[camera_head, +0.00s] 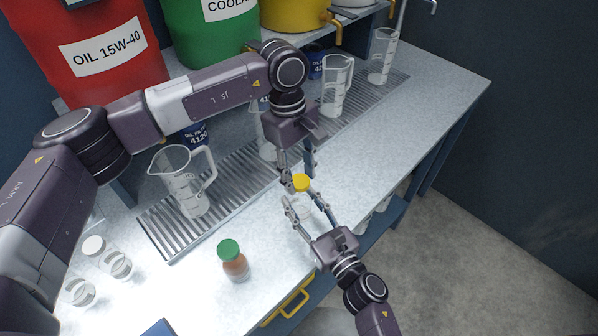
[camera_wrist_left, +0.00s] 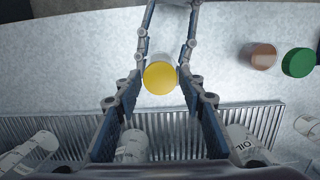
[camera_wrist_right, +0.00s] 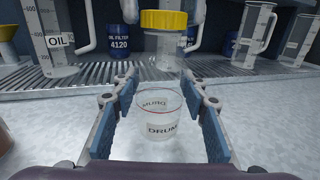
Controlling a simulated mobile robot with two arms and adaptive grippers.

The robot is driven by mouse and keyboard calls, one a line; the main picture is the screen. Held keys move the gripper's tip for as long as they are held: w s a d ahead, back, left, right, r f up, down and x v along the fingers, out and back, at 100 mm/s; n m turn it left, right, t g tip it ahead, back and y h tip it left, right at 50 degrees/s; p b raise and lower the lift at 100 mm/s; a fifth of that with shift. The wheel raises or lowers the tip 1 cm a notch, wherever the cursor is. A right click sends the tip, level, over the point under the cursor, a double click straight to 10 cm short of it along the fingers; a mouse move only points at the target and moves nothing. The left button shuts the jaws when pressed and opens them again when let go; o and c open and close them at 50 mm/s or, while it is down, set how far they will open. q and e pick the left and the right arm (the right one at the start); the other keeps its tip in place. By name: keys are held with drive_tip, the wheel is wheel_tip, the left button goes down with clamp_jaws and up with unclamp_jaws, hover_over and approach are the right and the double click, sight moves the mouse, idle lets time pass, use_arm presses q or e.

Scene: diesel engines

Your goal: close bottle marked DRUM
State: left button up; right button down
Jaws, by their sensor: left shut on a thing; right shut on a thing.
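The clear bottle marked DRUM (camera_wrist_right: 162,130) stands upright above the bench front, its label facing my right wrist camera. My right gripper (camera_head: 306,206) is shut on the bottle's sides, coming from the front. A yellow cap (camera_head: 301,182) is directly over the bottle; it also shows in the right wrist view (camera_wrist_right: 163,22) and left wrist view (camera_wrist_left: 160,78). My left gripper (camera_wrist_left: 158,84) points down and is shut on the yellow cap.
A brown bottle with a green cap (camera_head: 231,256) stands to the left on the bench. Several clear jars (camera_head: 117,264) stand at the far left. A measuring jug (camera_head: 186,188) stands on the drain grate (camera_head: 165,232), with more beakers behind. Large drums (camera_head: 90,45) line the back.

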use_arm(q)
drive_tip(key=shift+f, duration=0.55)
idle(0.4)
drive_tip(key=m, duration=0.5)
drive_tip(key=shift+w+y, duration=0.1)
drive_tip(key=shift+y, duration=0.2)
drive_tip(key=m, duration=0.4)
drive_tip(key=shift+d+y, duration=0.15)
drive_tip(key=shift+y, duration=0.15)
drive_tip(key=m, duration=0.6)
drive_tip(key=shift+y, duration=0.4)
drive_tip(key=m, duration=0.4)
drive_tip(key=shift+m+y, duration=0.3)
drive_tip(key=o, duration=0.7)
